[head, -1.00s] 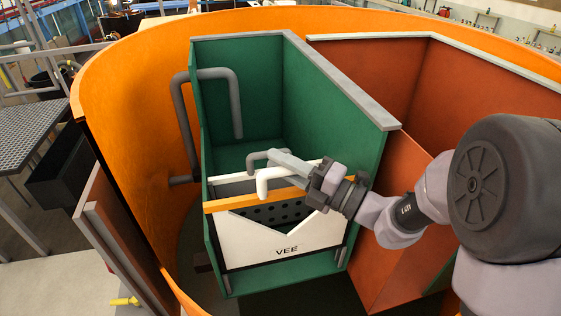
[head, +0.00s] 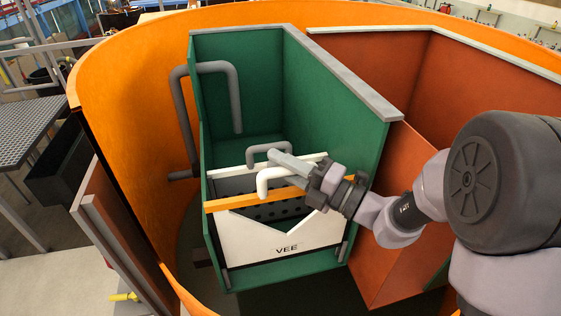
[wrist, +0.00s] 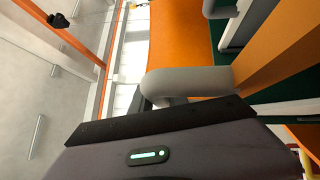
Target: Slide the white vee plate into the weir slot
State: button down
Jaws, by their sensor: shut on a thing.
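The white vee plate (head: 320,234) stands upright across the near end of the green box (head: 341,120). It has a V-shaped notch, the word VEE, an orange bar (head: 232,204) along its top and a white handle (head: 263,187). My gripper (head: 285,165) reaches in from the right above the bar and is shut on the white handle, which also shows in the wrist view (wrist: 190,82). The fingers partly hide the handle. The plate's edges meet the box sides closely; I cannot tell how deep it sits in the weir slot.
A dark perforated plate (head: 268,213) shows through the notch, with a grey handle (head: 256,152) behind my fingers. A grey pipe (head: 236,100) bends over the box's left wall. The orange round tank wall (head: 130,130) surrounds the box. A rust-coloured panel (head: 400,225) stands at the right.

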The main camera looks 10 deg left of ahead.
notch_tip(320, 180, down, 8)
jog(key=b, duration=0.5)
dwell(2.8)
jog(key=c, duration=1.2)
grip_release()
jog(key=shift+r, duration=0.1)
jog(key=shift+d, duration=0.1)
jog(key=b, duration=0.4)
send_near(288, 195)
jog(key=d, duration=0.1)
jog(key=d+f, duration=0.1)
jog(key=d, duration=0.1)
jog(key=s+d, duration=0.1)
jog(key=d, duration=0.1)
jog(key=shift+f, duration=0.4)
